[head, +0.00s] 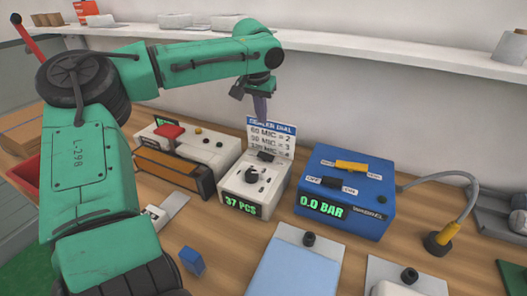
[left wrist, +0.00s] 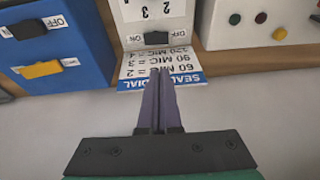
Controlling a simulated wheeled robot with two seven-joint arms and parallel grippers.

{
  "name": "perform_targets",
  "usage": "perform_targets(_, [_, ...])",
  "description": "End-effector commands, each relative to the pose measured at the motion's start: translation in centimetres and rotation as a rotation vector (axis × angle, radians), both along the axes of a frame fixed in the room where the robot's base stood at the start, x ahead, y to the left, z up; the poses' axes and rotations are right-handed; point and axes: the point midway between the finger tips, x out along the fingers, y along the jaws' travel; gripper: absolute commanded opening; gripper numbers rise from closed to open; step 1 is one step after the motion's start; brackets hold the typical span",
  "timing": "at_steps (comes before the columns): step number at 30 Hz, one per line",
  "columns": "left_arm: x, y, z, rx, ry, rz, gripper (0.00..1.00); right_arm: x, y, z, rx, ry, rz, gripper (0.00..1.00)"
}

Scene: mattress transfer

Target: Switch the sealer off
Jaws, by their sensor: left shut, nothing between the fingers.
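A white box (head: 238,186) with a green "37 PCS" display and a black dial stands in the middle of the bench. A black ON/OFF switch (head: 265,156) sits at its back; it also shows in the left wrist view (left wrist: 157,37). A "SEALER DIAL" sign (head: 283,137) stands behind the box. A longer white and black unit (head: 190,143) with a red top button stands to the left. My left gripper (head: 261,118) hangs above and behind the white box, near the sign. Its purple fingers (left wrist: 159,75) are shut and empty, apart from the switch.
A blue box (head: 370,205) with yellow and black switches reads "0.0 BAR" to the right. A grey bent hose (head: 468,185) stands beyond it. A small blue block (head: 192,261) and a pale blue sheet (head: 292,270) lie in front. A shelf (head: 330,45) runs along the wall.

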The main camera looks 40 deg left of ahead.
Motion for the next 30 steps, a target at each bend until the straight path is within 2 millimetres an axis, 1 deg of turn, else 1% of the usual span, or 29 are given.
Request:
perform_targets(5, [0.0, 0.1, 0.0, 0.001, 0.0, 0.001, 0.0, -0.4, 0.0, 0.1, 0.0, 0.005, 0.0, 0.5])
perform_targets(8, [0.1, 0.2, -0.7, 0.001, 0.002, 0.003, 0.0, -0.4, 0.0, 0.1, 0.0, 0.006, 0.0, 0.5])
perform_targets(11, [0.5, 0.4, -2.3, 0.0, 0.004, 0.003, 0.0, -0.4, 0.0, 0.2, 0.0, 0.006, 0.0, 0.5])
perform_targets(21, [2.4, 1.4, -9.4, 0.003, 0.006, 0.004, 0.0, -0.3, 0.0, 1.0, 0.0, 0.005, 0.0, 0.5])
perform_targets(24, [2.4, 1.6, -11.1, 0.0, 0.003, 0.003, 0.0, -0.3, 0.0, 1.5, -0.001, 0.005, 0.0, 0.5])
perform_targets(27, [2.3, 1.8, -12.6, 0.001, 0.003, 0.003, 0.0, -0.3, 0.0, 1.8, -0.001, 0.005, 0.0, 0.5])
perform_targets(30, [2.3, 1.9, -13.3, 0.001, 0.001, 0.003, 0.0, -0.3, 0.0, 1.8, -0.001, 0.004, 0.0, 0.5])
